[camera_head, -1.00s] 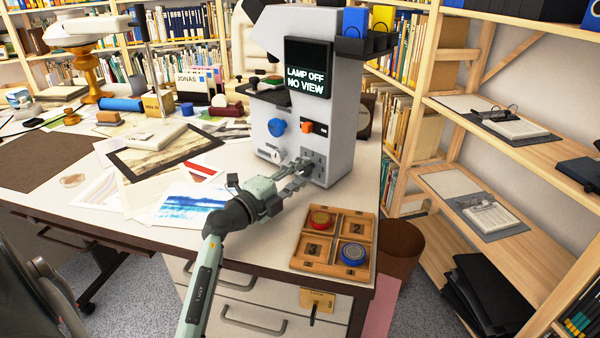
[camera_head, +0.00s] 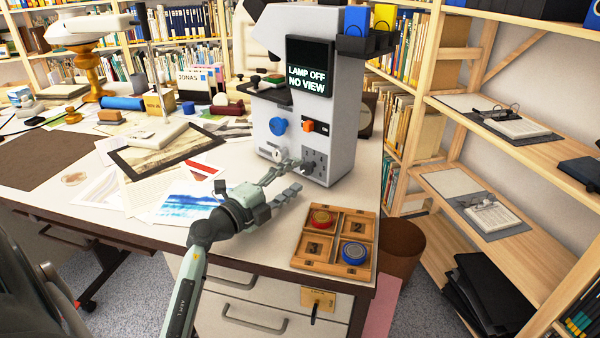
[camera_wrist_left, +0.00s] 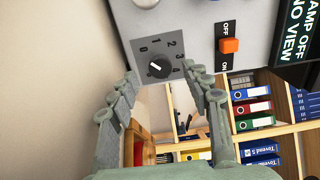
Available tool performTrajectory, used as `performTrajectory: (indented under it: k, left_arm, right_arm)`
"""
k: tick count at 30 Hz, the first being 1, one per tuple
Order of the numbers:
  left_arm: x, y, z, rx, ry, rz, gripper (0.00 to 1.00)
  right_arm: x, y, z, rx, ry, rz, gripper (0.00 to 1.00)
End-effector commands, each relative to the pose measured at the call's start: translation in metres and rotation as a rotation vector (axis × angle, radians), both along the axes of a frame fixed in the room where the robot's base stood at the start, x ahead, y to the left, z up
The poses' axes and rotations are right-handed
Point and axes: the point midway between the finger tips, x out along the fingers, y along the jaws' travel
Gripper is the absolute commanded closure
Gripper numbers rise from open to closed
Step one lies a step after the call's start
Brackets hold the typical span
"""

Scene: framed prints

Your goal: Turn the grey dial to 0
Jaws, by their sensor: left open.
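The grey dial (camera_wrist_left: 159,67) is a round dark knob with a short white mark, on a grey plate (camera_wrist_left: 148,46) numbered 0 to 4. The mark slants up to the left, on the 0 side; I cannot tell exactly where it points. In the head view the dial (camera_head: 308,167) is low on the grey machine's (camera_head: 336,120) front. My left gripper (camera_head: 291,177) is open and empty just in front of it. In the left wrist view its fingers (camera_wrist_left: 160,78) are spread to either side below the dial, apart from it.
Above the dial are a blue knob (camera_head: 277,126) and an orange switch (camera_head: 308,127). The machine's screen (camera_head: 309,78) reads LAMP OFF NO VIEW. A wooden tray (camera_head: 333,212) with a red and a blue round piece lies at the desk's front right corner, near my left gripper. Papers (camera_head: 190,205) lie left.

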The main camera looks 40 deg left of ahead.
Motion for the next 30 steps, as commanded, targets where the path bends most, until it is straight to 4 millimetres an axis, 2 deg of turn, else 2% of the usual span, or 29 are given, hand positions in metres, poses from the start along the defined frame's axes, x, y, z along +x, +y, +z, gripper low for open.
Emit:
performTrajectory:
  k: [1, 6, 12, 17, 30]
  left_arm:
    - [-0.013, 0.002, -0.002, 0.000, 0.004, 0.002, 0.51]
    - [-0.049, 0.005, -0.002, 0.000, 0.005, 0.001, 0.51]
    - [-0.076, 0.007, -0.001, -0.001, 0.003, -0.001, 0.51]
    - [-0.083, 0.008, 0.000, 0.000, 0.001, -0.001, 0.51]
    - [-0.083, 0.008, 0.000, -0.001, 0.001, -0.001, 0.51]
  right_arm:
    - [0.000, 0.000, 0.000, 0.000, 0.000, 0.000, 0.60]
    - [0.001, 0.000, 0.000, 0.000, -0.001, -0.001, 0.60]
    - [0.001, 0.000, 0.000, 0.000, -0.001, -0.001, 0.60]
    - [0.001, 0.000, 0.000, 0.000, -0.001, -0.001, 0.60]
    - [0.001, 0.000, 0.000, 0.001, -0.002, -0.001, 0.60]
